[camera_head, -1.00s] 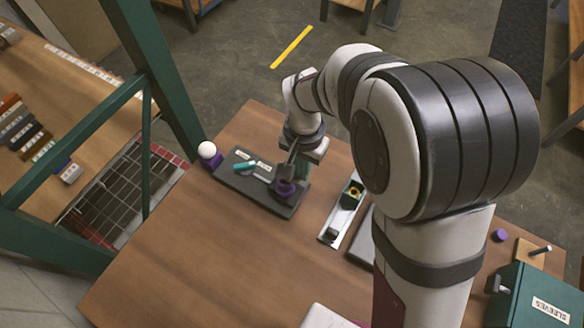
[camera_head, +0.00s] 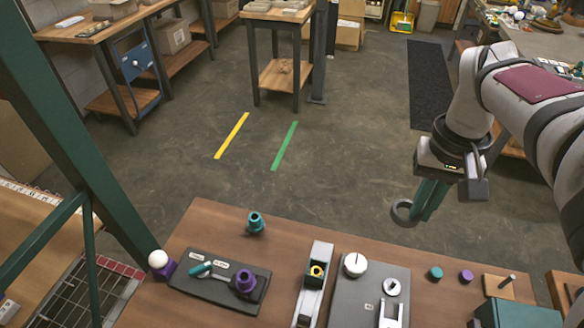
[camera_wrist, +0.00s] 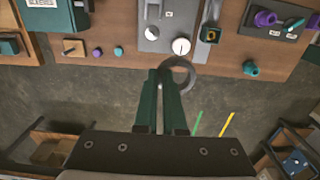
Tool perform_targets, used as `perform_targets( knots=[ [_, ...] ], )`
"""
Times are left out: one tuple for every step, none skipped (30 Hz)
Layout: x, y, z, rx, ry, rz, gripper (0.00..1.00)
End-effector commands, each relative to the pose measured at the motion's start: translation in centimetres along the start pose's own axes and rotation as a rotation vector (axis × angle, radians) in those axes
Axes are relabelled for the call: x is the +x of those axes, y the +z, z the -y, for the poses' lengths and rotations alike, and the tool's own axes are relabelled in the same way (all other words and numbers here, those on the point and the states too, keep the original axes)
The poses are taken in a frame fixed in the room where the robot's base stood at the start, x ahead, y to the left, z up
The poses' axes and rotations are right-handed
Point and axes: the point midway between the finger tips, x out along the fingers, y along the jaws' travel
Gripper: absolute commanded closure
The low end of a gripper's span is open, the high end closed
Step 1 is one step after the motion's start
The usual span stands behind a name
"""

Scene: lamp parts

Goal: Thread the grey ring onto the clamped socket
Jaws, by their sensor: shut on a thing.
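My gripper (camera_head: 424,206) is shut on the grey ring (camera_head: 403,212), held at its fingertips. In the head view it appears against the floor past the table's far edge, to the right of the clamp. The ring also shows in the wrist view (camera_wrist: 189,76), at the tips of the green fingers (camera_wrist: 166,82), overlapping the table's edge. The clamped socket looks like the dark piece with a yellow-orange round (camera_head: 317,271), held in a long pale clamp (camera_head: 308,303). It also shows in the wrist view (camera_wrist: 211,35). The ring is clear of it.
A grey plate with white dials (camera_head: 371,285) stands right of the clamp. A dark tray (camera_head: 218,288) holds a purple fitting (camera_head: 245,283). A teal fitting (camera_head: 255,223) stands near the far edge. Small caps (camera_head: 436,273) and a green box (camera_head: 515,314) are at right.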

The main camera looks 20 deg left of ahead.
Motion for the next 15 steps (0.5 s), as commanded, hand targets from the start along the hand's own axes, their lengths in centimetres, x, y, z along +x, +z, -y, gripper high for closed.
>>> perform_targets(
  knots=[
    [0.02, 0.0, 0.02, 0.0, 0.0, 0.0, 1.0],
    [0.02, 0.0, 0.03, 0.0, 0.0, 0.0, 1.0],
    [0.03, 0.0, 0.03, 0.0, 0.0, 0.0, 1.0],
    [0.03, 0.0, 0.04, 0.0, 0.0, 0.0, 1.0],
    [0.04, 0.0, 0.06, -0.001, 0.0, 0.0, 1.0],
    [0.04, 0.01, 0.12, -0.001, 0.0, 0.0, 1.0],
    [0.04, 0.03, 0.19, -0.001, 0.0, 0.0, 1.0],
    [0.04, 0.06, 0.28, -0.002, 0.0, 0.0, 1.0],
    [0.04, 0.09, 0.4, -0.002, 0.0, 0.0, 1.0],
    [0.04, 0.12, 0.49, -0.002, 0.0, 0.0, 1.0],
    [0.04, 0.14, 0.57, -0.002, 0.0, 0.0, 1.0],
    [0.04, 0.17, 0.68, -0.002, 0.0, 0.0, 1.0],
    [0.04, 0.2, 0.76, -0.002, 0.0, 0.0, 1.0],
    [0.04, 0.22, 0.83, -0.001, 0.0, 0.0, 1.0],
    [0.04, 0.26, 0.94, -0.001, 0.0, 0.0, 1.0]
  ],
)
